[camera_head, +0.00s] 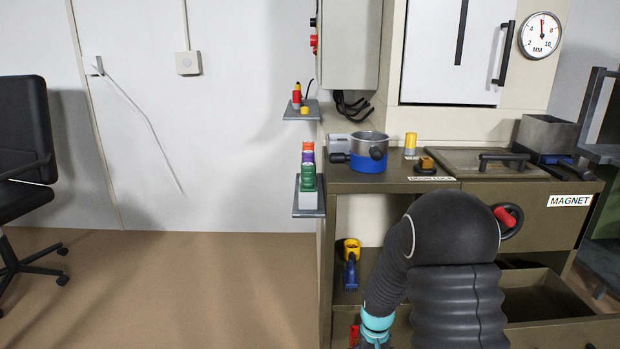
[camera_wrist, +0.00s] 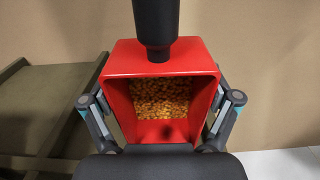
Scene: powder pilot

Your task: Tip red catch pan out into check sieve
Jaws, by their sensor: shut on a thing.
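The red catch pan (camera_wrist: 120,62) fills the middle of the wrist view. Many small orange-brown pieces (camera_wrist: 160,95) lie inside it. My gripper (camera_wrist: 160,102) is shut on the pan, with one finger against each side. A black cylinder (camera_wrist: 153,25) overlaps the pan's upper edge; I cannot tell if it is its handle. In the head view my arm hides most of the gripper, and only a small red patch (camera_head: 354,335) shows beside the teal wrist. A round steel and blue vessel with black knobs (camera_head: 368,155), apparently the check sieve, stands on the cabinet top.
A yellow-topped cylinder (camera_head: 410,145), a lidded hatch (camera_head: 470,163) and a grey hopper (camera_head: 545,135) share the cabinet top. Below, a drawer (camera_head: 545,300) stands open behind my arm. A small shelf with coloured stacked pieces (camera_head: 308,175) juts out left. The floor at left is clear up to a chair (camera_head: 25,140).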

